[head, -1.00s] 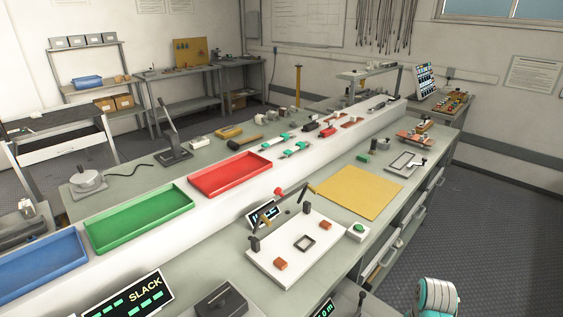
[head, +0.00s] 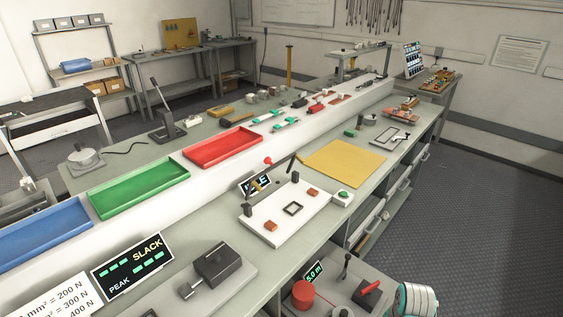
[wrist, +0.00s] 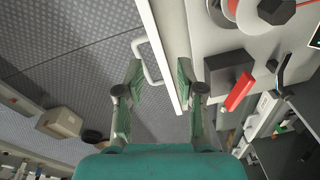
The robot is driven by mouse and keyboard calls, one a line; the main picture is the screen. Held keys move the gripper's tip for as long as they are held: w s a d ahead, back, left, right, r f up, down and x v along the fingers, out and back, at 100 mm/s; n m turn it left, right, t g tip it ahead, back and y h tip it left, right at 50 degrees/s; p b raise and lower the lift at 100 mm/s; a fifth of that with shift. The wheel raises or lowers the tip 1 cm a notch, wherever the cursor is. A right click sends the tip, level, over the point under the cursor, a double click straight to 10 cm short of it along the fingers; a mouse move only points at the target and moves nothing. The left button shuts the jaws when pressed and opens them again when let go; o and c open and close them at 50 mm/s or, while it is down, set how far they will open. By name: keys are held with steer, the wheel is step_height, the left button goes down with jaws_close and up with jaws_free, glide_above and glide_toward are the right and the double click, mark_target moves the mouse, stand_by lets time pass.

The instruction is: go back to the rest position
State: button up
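My gripper (wrist: 160,75) shows in the wrist view with its two green fingers spread apart. It is open, and nothing is held between the fingers. A white bench edge with a handle (wrist: 148,62) lies beyond the fingertips, apart from them as far as I can tell. In the head view only a white and teal part of my own arm shows at the bottom right; the gripper itself is out of that picture.
The bench carries a white test plate (head: 285,228), yellow mat (head: 345,163) and coloured trays (head: 222,148). Floor at right (head: 490,200) is clear.

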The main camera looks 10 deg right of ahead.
steer(key=s+a+f+n+t, duration=0.1)
steer(key=s+a+f, duration=0.1)
steer(key=s+a+f+n+t, duration=0.1)
steer(key=s+a, duration=0.1)
steer(key=a, duration=0.1)
steer(key=s+a+f+n+t+h, duration=0.1)
steer(key=s+a+f, duration=0.1)
steer(key=s, duration=0.1)
steer(key=shift+s+a+f, duration=0.1)
steer(key=shift+a+f, duration=0.2)
steer(key=s+a+r+n+t, duration=0.35)
steer(key=s+a, duration=0.25)
steer(key=s, duration=0.3)
steer(key=s+a+r+n+t, duration=0.2)
steer(key=s+r+n+t, duration=0.1)
steer(key=s+r, duration=0.4)
steer(key=s+a+r+n+t+y, duration=0.1)
steer(key=s+a+r+n+t, duration=0.2)
steer(key=s+r, duration=0.4)
step_height(320, 180, up, 7)
steer(key=shift+s+f+n+t, duration=0.1)
steer(key=shift+s+n+t, duration=0.25)
steer(key=shift+t, duration=0.3)
